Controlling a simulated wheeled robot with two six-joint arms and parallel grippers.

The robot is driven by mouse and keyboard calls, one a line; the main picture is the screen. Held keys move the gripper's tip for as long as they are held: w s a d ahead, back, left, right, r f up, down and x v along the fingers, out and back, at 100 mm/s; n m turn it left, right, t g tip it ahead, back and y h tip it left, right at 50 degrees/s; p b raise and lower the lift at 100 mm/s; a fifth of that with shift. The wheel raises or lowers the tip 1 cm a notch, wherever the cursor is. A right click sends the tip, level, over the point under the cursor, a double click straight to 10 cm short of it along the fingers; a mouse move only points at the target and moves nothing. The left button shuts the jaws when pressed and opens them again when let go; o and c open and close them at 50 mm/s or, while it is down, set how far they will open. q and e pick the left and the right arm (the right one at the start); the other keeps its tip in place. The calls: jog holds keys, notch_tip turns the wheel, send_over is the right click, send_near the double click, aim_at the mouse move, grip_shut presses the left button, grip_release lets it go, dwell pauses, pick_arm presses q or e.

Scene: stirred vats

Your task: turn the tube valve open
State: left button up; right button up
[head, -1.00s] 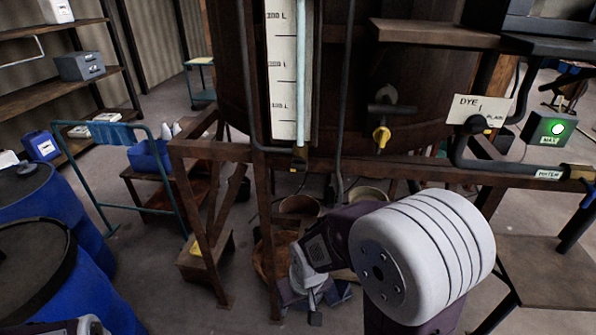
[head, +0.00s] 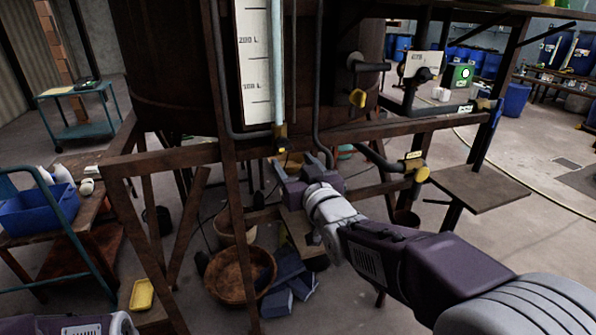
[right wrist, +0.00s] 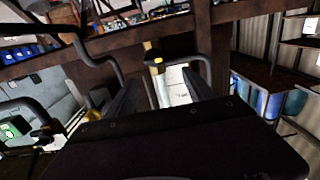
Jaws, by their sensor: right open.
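The tube valve (head: 281,137) is a small dark and yellow fitting at the foot of the clear level tube (head: 277,60), beside the white litre scale (head: 253,70). My right gripper (head: 301,166) is just below the valve in the head view, fingers apart, with nothing held. The right wrist view shows its two dark fingers spread (right wrist: 160,88), with a yellow-marked fitting (right wrist: 154,60), seemingly the valve, beyond the gap between them. I see no contact. The valve's handle position is too small to tell. My left gripper's jaws are not in view.
The rusty frame beam (head: 200,157) crosses behind my right gripper. A dark hose (head: 318,90) hangs just right of the valve. A basket (head: 235,275) and blue items (head: 290,275) lie below.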

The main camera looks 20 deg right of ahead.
aim_at(286, 150)
jog(key=w, duration=0.2)
jog(key=w+f, duration=0.1)
jog(key=w, duration=0.2)
jog(key=w+d, duration=0.1)
jog(key=w, duration=0.2)
jog(key=shift+f, duration=0.15)
jog(key=shift+w+a, duration=0.15)
jog(key=shift+w, duration=0.25)
grip_shut()
